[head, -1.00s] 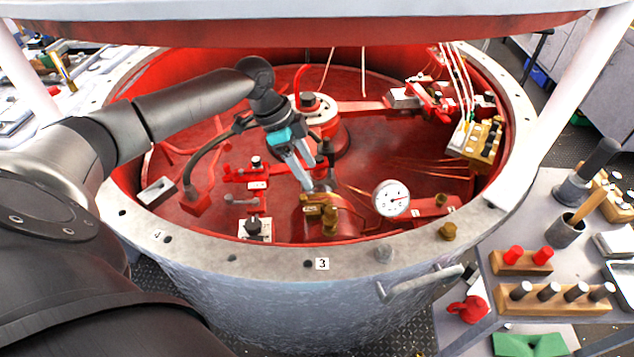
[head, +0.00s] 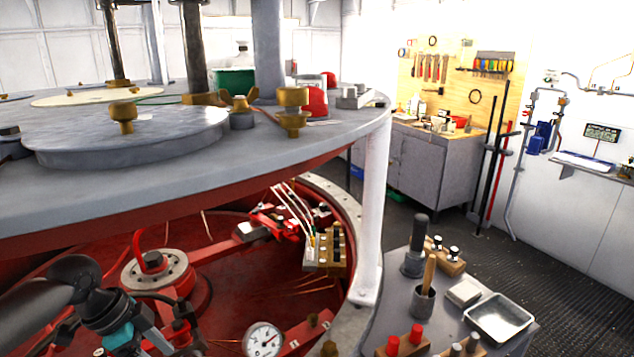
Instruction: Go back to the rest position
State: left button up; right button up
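My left arm comes in at the lower left of the head view. Its dark wrist and teal band show over the open red vessel (head: 225,235), and my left gripper (head: 158,340) is at the bottom edge. Only a small part of its fingers shows, so I cannot tell whether they are open or shut, and I see nothing held. My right gripper is not in view.
A grey lid (head: 200,150) with brass knobs stands above the vessel on a white post (head: 373,210). A round gauge (head: 262,340) is inside the vessel. A side table (head: 390,310) holds a metal tray (head: 498,318). Dark floor lies open at right.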

pick_arm(q)
jog(key=shift+g, duration=0.4)
jog(key=s+d+f, duration=0.1)
jog(key=d+f, duration=0.1)
jog(key=s+d+f, duration=0.1)
jog(key=d+f, duration=0.1)
jog(key=d, duration=0.1)
jog(key=s+d+f, duration=0.2)
jog(key=shift+s+d, duration=0.1)
jog(key=shift+d, duration=0.2)
jog(key=s+d+f+n, duration=0.2)
jog(key=s+d+f, duration=0.1)
jog(key=s+d, duration=0.4)
jog(key=s+r+n+t+y, duration=0.2)
jog(key=s+n+y, duration=0.2)
jog(key=s+n, duration=0.45)
notch_tip(320, 180, down, 26)
jog(key=s+g+b, duration=0.1)
jog(key=s+b, duration=0.1)
jog(key=b, duration=0.1)
jog(key=s+a+f+g+b, duration=0.1)
jog(key=s+a+f+b, duration=0.1)
jog(key=s+f, duration=1.3)
jog(key=shift+a+f+m+b, duration=0.35)
jog(key=shift+a+f+b, duration=0.05)
jog(key=shift+a+f, duration=0.1)
